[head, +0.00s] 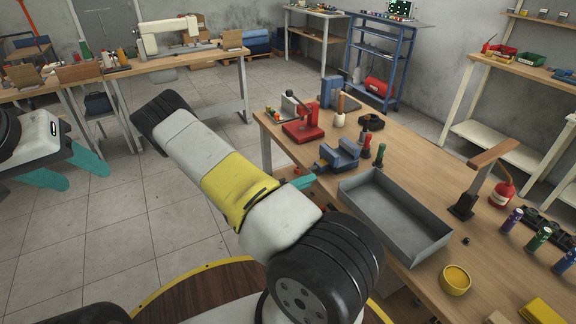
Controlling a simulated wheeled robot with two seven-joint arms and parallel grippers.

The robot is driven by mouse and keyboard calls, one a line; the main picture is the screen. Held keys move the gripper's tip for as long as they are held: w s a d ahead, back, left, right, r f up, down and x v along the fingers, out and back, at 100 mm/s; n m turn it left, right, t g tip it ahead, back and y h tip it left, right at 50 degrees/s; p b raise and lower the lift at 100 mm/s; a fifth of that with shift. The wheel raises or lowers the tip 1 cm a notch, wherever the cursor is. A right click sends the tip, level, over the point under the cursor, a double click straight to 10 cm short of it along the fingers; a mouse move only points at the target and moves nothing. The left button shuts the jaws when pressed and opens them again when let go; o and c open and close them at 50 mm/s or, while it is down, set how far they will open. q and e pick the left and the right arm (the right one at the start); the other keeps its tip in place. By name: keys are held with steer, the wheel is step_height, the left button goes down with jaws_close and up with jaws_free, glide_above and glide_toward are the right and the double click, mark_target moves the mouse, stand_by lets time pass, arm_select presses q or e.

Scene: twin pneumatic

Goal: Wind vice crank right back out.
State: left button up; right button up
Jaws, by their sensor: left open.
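The blue bench vice (341,157) sits at the near-left edge of the wooden workbench. My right arm reaches across the middle of the view, and my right gripper (303,182) shows only as a small teal piece beside the vice's near-left end. My arm hides the rest of this gripper. I cannot make out the vice crank, or whether the gripper touches it. My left gripper (83,179) is at the far left, above the tiled floor, with its two teal fingers spread and nothing between them.
A grey open tray (422,235) lies just right of the vice. A red press (303,129) stands behind it, and screwdrivers (380,154) stand close by. A yellow bowl (456,280) and a lamp-like stand (464,204) are further right. The floor left of the bench is clear.

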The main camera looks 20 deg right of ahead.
steer(key=a, duration=0.6)
steer(key=shift+s+a, duration=0.25)
steer(key=shift+a, duration=0.15)
steer(key=s+a+r+m+t+y, duration=0.1)
steer(key=s+a+r+m+y, duration=0.3)
steer(key=r+m, duration=0.6)
steer(key=s+a+r+m+t+y, duration=0.2)
steer(key=s+a+r+m+y, duration=0.3)
steer(key=r+m+y, duration=0.4)
steer(key=s+a+r+m+t+y, duration=0.1)
steer(key=s+a+r+m+y, duration=0.3)
steer(key=s+r+m+y, duration=0.3)
step_height(320, 180, up, 8)
steer(key=m, duration=0.4)
steer(key=shift+a+m+t, duration=0.3)
steer(key=shift+a+m, duration=0.1)
steer(key=shift+s, duration=0.1)
